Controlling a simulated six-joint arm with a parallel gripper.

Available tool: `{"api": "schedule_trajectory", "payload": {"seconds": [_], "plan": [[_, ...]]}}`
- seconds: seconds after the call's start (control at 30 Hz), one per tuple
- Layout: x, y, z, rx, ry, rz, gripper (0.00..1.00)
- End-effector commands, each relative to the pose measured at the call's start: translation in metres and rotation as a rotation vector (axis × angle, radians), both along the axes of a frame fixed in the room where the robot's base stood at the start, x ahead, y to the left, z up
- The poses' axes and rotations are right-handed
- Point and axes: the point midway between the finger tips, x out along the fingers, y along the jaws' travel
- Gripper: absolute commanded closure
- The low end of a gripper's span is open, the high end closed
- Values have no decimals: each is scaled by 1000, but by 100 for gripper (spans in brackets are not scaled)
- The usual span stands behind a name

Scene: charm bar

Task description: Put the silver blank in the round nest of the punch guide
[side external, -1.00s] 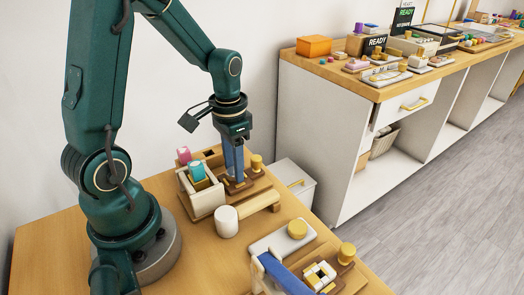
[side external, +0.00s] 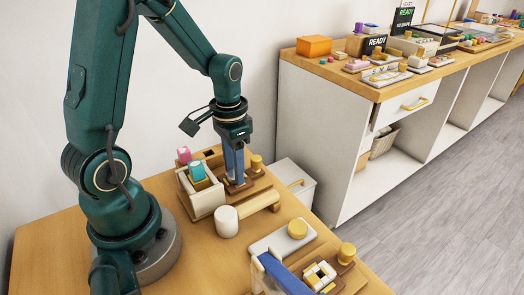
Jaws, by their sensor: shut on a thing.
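My gripper (side external: 234,180) points straight down, its blue fingers shut low over a dark brown wooden fixture (side external: 256,172) with a brass knob at the back of the near table. What the fingers hold is too small and hidden to make out; I take it to be the silver blank. I cannot tell whether it touches the fixture. The round nest of the punch guide is not clearly visible, and I cannot tell for sure whether this fixture is the guide.
Close left of the fingers is a cream box (side external: 206,198) with teal and pink pieces. A white plate (side external: 272,241) with a brass disc and a blue-edged fixture (side external: 284,272) are nearer.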

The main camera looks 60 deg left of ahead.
Motion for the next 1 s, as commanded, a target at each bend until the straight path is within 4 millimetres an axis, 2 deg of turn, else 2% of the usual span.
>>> {"api": "schedule_trajectory", "payload": {"seconds": [0.13, 0.17, 0.23, 0.27, 0.63, 1.0], "plan": [[0, 0, 0, 0, 0, 0, 97], [0, 0, 0, 0, 0, 0, 53], [0, 0, 0, 0, 0, 0, 26], [0, 0, 0, 0, 0, 0, 22], [0, 0, 5, 0, -1, 0, 22], [1, 0, 47, 1, -2, 0, 22]]}}
